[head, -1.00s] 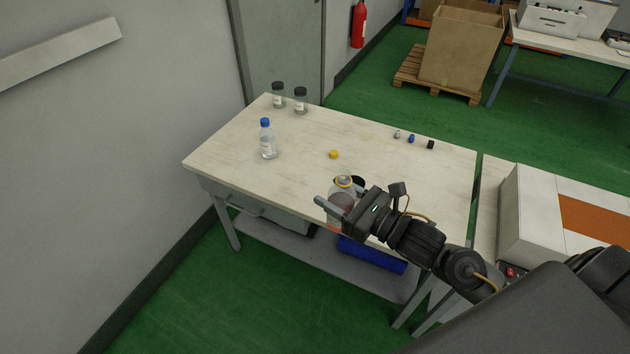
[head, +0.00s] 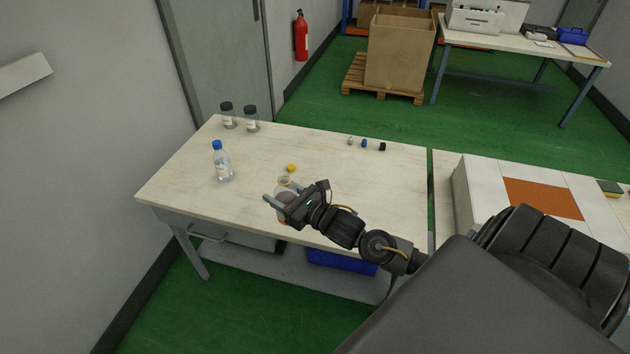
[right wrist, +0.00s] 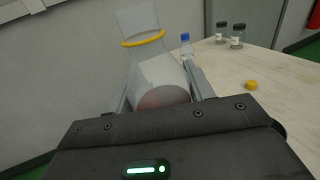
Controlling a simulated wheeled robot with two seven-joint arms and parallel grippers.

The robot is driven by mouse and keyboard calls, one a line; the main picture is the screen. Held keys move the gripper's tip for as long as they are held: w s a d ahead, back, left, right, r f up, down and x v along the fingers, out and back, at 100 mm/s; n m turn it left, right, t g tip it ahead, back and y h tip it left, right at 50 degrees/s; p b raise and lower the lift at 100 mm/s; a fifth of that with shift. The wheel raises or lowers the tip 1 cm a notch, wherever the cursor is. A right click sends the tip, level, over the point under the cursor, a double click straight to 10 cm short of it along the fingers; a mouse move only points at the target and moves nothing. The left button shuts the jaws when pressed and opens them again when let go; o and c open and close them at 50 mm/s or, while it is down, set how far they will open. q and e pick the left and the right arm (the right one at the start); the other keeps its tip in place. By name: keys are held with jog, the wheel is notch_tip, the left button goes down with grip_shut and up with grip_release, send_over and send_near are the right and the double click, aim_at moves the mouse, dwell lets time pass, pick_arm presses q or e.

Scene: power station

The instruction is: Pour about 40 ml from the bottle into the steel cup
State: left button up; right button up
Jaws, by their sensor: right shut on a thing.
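My right gripper (head: 281,196) is shut on a clear bottle (head: 284,182) at the table's front edge. In the right wrist view the bottle (right wrist: 148,58) stands between the fingers, with a yellow ring at its neck, an open mouth and reddish contents low down. It looks close to upright. My gripper and wrist cover part of it in the head view. A yellow cap (head: 291,168) lies on the table just behind it. I cannot make out the steel cup; a dark rounded edge (right wrist: 279,128) beside my gripper in the right wrist view is too hidden to name. My left gripper is out of view.
A blue-capped bottle (head: 223,165) stands left on the table (head: 340,180). Two dark-lidded jars (head: 228,117) (head: 251,120) stand at the back left. Several small caps (head: 364,143) lie along the back right. A white and orange box (head: 535,195) is at right. The table's middle is clear.

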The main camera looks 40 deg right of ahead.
jog(key=w+d+f+m+h, duration=0.2)
jog(key=w+d+f+h, duration=0.2)
jog(key=d, duration=0.4)
jog(key=shift+w+d+f+m+t, duration=0.3)
jog(key=shift+w+f+m, duration=0.1)
jog(key=shift+w+f, duration=0.5)
